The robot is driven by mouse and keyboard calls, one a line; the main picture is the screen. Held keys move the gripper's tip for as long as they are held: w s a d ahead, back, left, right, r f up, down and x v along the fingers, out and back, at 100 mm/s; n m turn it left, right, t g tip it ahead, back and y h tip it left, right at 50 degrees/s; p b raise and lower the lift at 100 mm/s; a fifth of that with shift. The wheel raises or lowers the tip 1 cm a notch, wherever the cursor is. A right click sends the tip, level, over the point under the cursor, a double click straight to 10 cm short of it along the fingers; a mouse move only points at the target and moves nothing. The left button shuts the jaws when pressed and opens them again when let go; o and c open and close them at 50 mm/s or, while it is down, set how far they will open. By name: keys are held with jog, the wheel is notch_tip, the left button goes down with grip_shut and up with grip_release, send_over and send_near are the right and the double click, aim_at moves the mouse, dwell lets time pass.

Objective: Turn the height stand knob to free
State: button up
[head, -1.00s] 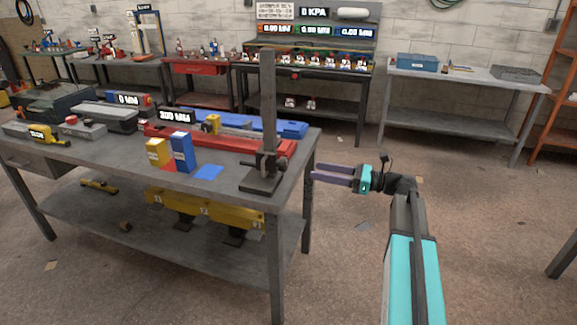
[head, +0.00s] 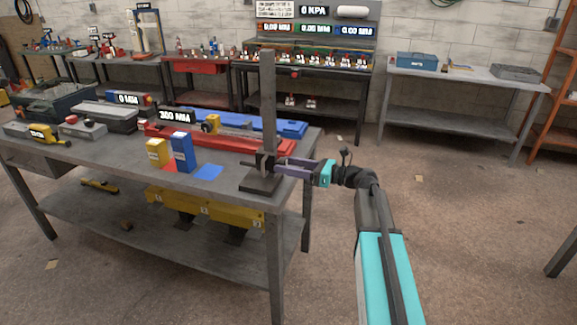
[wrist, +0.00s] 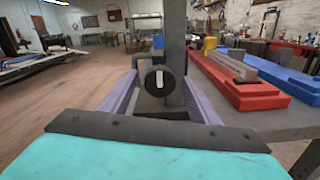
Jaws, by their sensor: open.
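The height stand (head: 268,110) is a dark grey post on a flat base at the near right corner of the bench. Its round dark knob (wrist: 159,81) with a pale upright bar mark faces me in the wrist view. My gripper (head: 283,165) reaches in from the right at the height of the stand's slider. In the wrist view its two purple fingers (wrist: 160,96) are apart, one on each side of the knob. I cannot tell whether they touch it. In the head view the fingers hide the knob.
A blue box (head: 181,153) and a yellow box (head: 157,153) stand left of the stand, near a flat blue square (head: 208,172). A long red rail (head: 225,138) lies behind. The floor right of the bench is clear around my arm.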

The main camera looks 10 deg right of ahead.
jog(key=c, duration=1)
jog(key=shift+c, duration=0.2)
jog(key=shift+n, duration=0.3)
jog(key=shift+n+b, duration=5.45)
jog(key=shift+n, duration=3.25)
jog(key=o, duration=1)
